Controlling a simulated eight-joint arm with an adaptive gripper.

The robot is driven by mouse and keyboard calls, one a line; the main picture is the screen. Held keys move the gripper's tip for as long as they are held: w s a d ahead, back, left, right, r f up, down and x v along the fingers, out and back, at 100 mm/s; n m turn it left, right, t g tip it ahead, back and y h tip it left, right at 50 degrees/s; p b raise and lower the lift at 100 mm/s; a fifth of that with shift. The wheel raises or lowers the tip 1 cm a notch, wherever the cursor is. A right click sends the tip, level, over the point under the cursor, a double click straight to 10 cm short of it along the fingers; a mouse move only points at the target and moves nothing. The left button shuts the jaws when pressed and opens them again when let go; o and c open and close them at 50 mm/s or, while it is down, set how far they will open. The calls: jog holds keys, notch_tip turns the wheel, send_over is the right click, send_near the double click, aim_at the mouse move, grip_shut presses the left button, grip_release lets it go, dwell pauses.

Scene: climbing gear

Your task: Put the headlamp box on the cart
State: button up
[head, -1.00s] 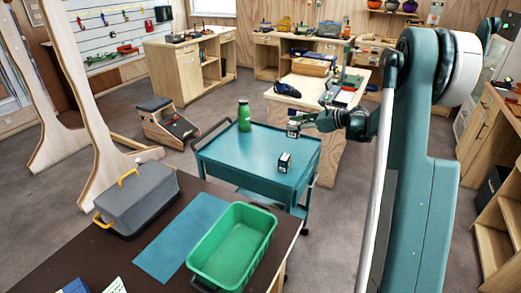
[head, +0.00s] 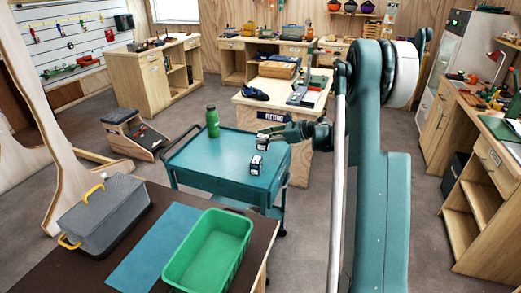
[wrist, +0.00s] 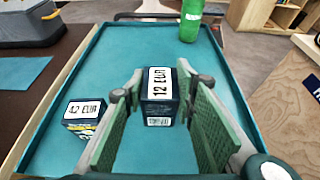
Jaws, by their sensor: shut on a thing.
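My gripper (head: 275,134) is over the far right part of the teal cart (head: 208,155). In the wrist view its two green-padded fingers (wrist: 160,88) are shut on a small dark blue box (wrist: 159,109) with a white "12 EUR" label on top. The held box is upright; I cannot tell whether its base touches the cart top (wrist: 60,155). A second, similar dark box (head: 256,166), also labelled "12 EUR" in the wrist view (wrist: 84,118), stands on the cart to the left of the held one. I cannot read which product either box is.
A green bottle (head: 212,122) stands at the cart's far corner. In front is a dark table with a green bin (head: 208,250), a blue mat (head: 150,250) and a grey case (head: 103,213). A wooden bench (head: 285,97) stands behind the cart. The cart's middle is clear.

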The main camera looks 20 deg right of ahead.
aim_at(269, 146)
jog(key=shift+f, duration=0.8)
jog(key=shift+f+b, duration=0.55)
jog(key=shift+f, duration=1.3)
jog(key=shift+f, duration=0.2)
jog(key=o, duration=0.9)
jog(key=shift+r, duration=0.15)
jog(key=shift+d+r, duration=0.1)
jog(key=p+v, duration=0.2)
jog(key=v, duration=0.9)
jog(key=shift+s+d+r+p, duration=0.2)
jog(key=shift+s+d+p, duration=0.05)
jog(key=shift+s+p, duration=0.05)
